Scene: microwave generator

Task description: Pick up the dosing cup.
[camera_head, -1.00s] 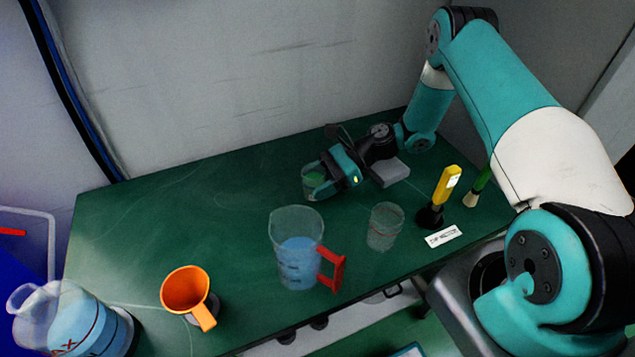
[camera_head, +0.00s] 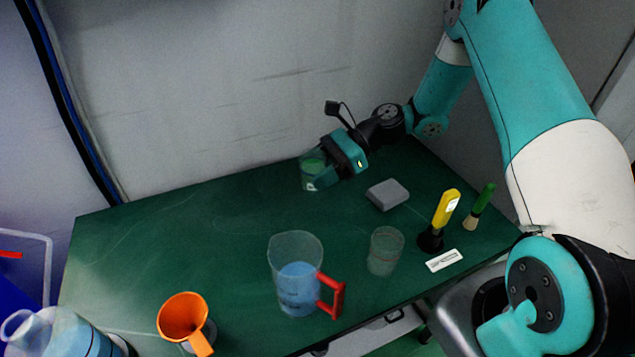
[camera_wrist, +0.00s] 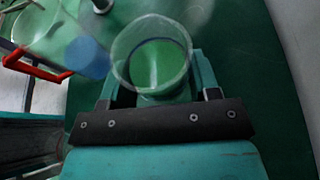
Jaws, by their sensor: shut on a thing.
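My gripper (camera_head: 322,174) is shut on a small clear cup (camera_head: 312,164), which I take as the dosing cup. It holds the cup upright or nearly so, above the back part of the green table. In the wrist view the cup (camera_wrist: 152,58) sits between the two fingers, its round open rim facing the camera. Bright green shows inside it; I cannot tell whether that is liquid or the cup's bottom. The gripper hides part of the cup's side in the head view.
On the green table (camera_head: 150,245) stand a jug (camera_head: 297,283) of blue liquid with a red handle, another clear cup (camera_head: 384,252), an orange funnel (camera_head: 183,315), a grey block (camera_head: 387,194), a yellow-handled tool (camera_head: 445,208) and a green-handled brush (camera_head: 481,206). A wall rises behind.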

